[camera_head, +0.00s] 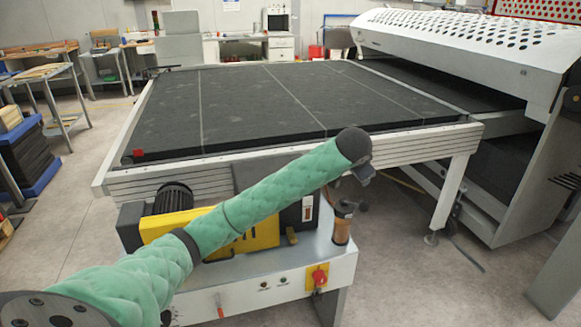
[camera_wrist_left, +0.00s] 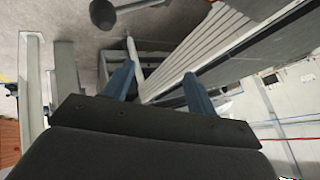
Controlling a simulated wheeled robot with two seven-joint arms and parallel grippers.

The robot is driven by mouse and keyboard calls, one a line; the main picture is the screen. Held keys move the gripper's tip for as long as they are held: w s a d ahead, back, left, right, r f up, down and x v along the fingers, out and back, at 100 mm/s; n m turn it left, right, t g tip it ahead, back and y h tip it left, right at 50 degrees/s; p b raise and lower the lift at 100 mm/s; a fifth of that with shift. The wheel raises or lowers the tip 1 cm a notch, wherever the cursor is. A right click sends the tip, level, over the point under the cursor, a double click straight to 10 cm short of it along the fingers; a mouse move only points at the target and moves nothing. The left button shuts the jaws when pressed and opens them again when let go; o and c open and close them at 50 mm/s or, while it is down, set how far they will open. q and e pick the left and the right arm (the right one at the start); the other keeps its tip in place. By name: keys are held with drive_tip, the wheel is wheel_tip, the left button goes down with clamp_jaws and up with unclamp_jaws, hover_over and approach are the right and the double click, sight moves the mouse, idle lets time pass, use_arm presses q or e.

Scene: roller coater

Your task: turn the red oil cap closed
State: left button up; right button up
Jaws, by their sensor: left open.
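I cannot make out the red oil cap for sure in either view. My green-sleeved left arm crosses in front of the black and yellow pump unit (camera_head: 262,232) and hides part of it. My left gripper (camera_wrist_left: 158,74) shows in the left wrist view with its two blue fingers apart and nothing between them. In the head view the dark end of the left arm is above and right of the pump unit, over an amber cylinder (camera_head: 341,226), and the fingers are hidden there. My right gripper is not in view.
A red knob on a yellow plate (camera_head: 317,278) sits on the front of the white cabinet (camera_head: 260,290). The black-topped machine bed (camera_head: 240,105) lies behind, with a small red block (camera_head: 138,153) at its left corner. The white perforated coater hood (camera_head: 450,40) stands right.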

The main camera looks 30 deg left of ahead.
use_arm(q)
drive_tip(key=w+a+n+g, duration=0.1)
drive_tip(key=a+n+g, duration=0.1)
drive_tip(key=a, duration=0.6)
drive_tip(key=w+a+n+g+h, duration=0.1)
drive_tip(key=a+n+g, duration=0.2)
drive_tip(key=a, duration=0.5)
drive_tip(key=w+a+f+n+g, duration=0.1)
drive_tip(key=a+n+g, duration=0.2)
drive_tip(key=a, duration=0.6)
drive_tip(key=shift+w+a+n+p, duration=0.15)
drive_tip(key=shift+n+p, duration=0.25)
drive_tip(key=shift+n, duration=0.2)
drive_tip(key=shift+a+f, duration=0.1)
drive_tip(key=shift+f, duration=0.1)
drive_tip(key=shift+f+p, duration=1)
drive_tip(key=shift+f, duration=2.65)
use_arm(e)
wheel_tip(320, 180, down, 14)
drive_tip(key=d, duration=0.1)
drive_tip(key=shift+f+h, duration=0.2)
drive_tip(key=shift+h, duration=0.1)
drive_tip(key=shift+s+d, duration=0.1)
